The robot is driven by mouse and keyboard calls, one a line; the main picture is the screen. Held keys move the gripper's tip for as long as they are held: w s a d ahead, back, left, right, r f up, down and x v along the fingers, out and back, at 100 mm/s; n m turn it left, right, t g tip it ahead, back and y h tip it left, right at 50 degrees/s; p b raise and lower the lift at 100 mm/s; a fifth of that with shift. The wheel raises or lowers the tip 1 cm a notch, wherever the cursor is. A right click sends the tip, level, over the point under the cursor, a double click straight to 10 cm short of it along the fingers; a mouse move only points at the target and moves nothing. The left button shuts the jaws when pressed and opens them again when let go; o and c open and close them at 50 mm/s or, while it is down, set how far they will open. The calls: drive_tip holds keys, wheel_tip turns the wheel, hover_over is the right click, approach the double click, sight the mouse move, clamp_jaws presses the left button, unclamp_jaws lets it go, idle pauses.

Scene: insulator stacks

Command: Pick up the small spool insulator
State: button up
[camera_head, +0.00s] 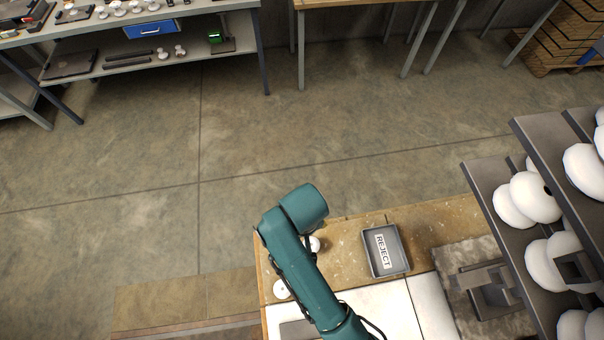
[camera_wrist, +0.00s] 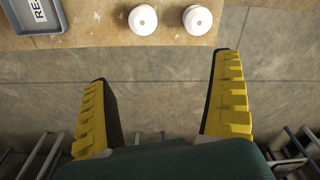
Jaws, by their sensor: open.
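Two white, round insulators sit side by side on the wooden bench top, seen from above in the wrist view: a left one (camera_wrist: 143,19) and a right one (camera_wrist: 197,19). In the head view, one white piece (camera_head: 282,289) lies left of my arm, and another (camera_head: 315,243) is partly hidden behind it. I cannot tell which is the small spool insulator. My gripper (camera_wrist: 164,70) is open and empty, its yellow-padded fingers wide apart. In the wrist view both insulators lie above the fingertips, outside the jaws. My arm hides the gripper in the head view.
A grey tray marked REJECT (camera_head: 387,251) stands right of my arm on the bench (camera_head: 440,225); its corner shows in the wrist view (camera_wrist: 48,38). A dark rack (camera_head: 500,205) with large white insulators rises at the right. Open floor lies beyond the bench edge.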

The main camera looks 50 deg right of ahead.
drive_tip(key=shift+m+g, duration=0.3)
drive_tip(key=shift+m, duration=0.2)
drive_tip(key=s+f+b, duration=0.1)
drive_tip(key=f, duration=0.4)
drive_tip(key=s+d+f+b, duration=0.1)
drive_tip(key=f, duration=0.4)
drive_tip(key=s+f+b, duration=0.1)
drive_tip(key=f, duration=0.4)
drive_tip(key=shift+d+f+b, duration=0.25)
drive_tip(key=shift+f+b, duration=0.15)
drive_tip(key=f, duration=0.2)
drive_tip(key=f+b, duration=0.1)
drive_tip(key=f, duration=0.2)
drive_tip(key=shift+w+d+f, duration=0.3)
drive_tip(key=shift+f, duration=0.1)
drive_tip(key=shift+r, duration=0.1)
drive_tip(key=c, duration=1.3)
wheel_tip(320, 180, up, 10)
drive_tip(key=shift+p, duration=0.95)
drive_tip(key=shift+c, duration=0.2)
